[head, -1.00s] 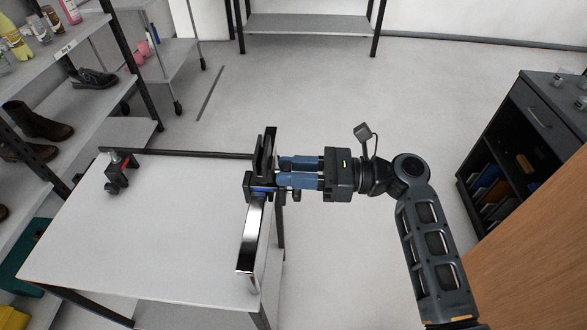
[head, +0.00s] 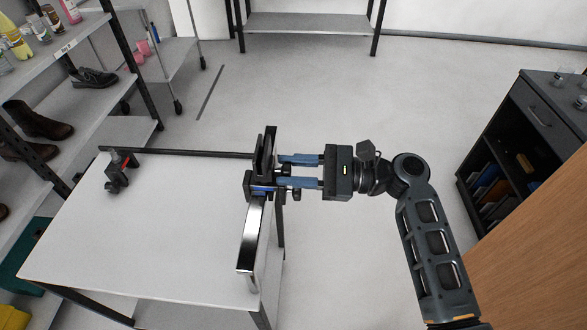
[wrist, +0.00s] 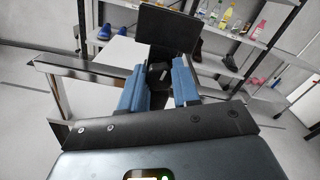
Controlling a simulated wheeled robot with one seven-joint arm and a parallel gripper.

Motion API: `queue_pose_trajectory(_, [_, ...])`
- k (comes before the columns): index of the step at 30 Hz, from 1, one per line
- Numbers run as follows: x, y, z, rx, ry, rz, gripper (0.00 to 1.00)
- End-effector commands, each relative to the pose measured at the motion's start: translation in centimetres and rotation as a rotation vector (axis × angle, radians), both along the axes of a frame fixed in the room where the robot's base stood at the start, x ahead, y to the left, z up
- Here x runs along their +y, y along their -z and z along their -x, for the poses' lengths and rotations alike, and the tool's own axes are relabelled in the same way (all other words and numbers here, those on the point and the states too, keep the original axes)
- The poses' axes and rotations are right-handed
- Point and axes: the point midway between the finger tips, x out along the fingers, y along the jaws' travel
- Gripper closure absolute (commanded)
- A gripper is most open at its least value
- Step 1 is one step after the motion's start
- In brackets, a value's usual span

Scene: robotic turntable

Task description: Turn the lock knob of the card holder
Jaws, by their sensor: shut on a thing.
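The card holder (head: 266,152) is a dark upright plate at the right edge of the white table in the head view. It also shows as a dark panel (wrist: 168,30) at the top middle of the wrist view. My gripper (head: 284,171) reaches it from the right with its blue fingers pointing left. The fingers are closed on the small dark lock knob (wrist: 158,73) on the holder's near side, one finger on each side of it. The fingers partly hide the knob, so its exact angle cannot be told.
A shiny metal bar (head: 250,238) runs along the table's right side below the holder. A black clamp (head: 118,170) stands at the table's far left corner. Shelves with shoes (head: 36,121) are at left, a dark cabinet (head: 530,130) at right.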

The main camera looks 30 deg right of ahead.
Motion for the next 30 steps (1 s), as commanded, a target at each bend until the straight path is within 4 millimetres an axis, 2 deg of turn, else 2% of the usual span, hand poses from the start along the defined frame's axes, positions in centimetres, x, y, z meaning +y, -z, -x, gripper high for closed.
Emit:
queue_pose_trajectory(13, [-0.04,0.04,0.01,-0.008,0.001,0.006,1.00])
queue_pose_trajectory(14, [-0.04,0.04,0.01,-0.008,0.001,0.006,0.66])
queue_pose_trajectory(15, [-0.04,0.04,0.01,-0.008,0.001,0.006,0.62])
queue_pose_trajectory(21, [-0.02,0.03,0.01,-0.007,0.000,0.007,0.43])
queue_pose_trajectory(30, [-0.28,0.05,0.17,-0.008,0.001,0.006,0.43])
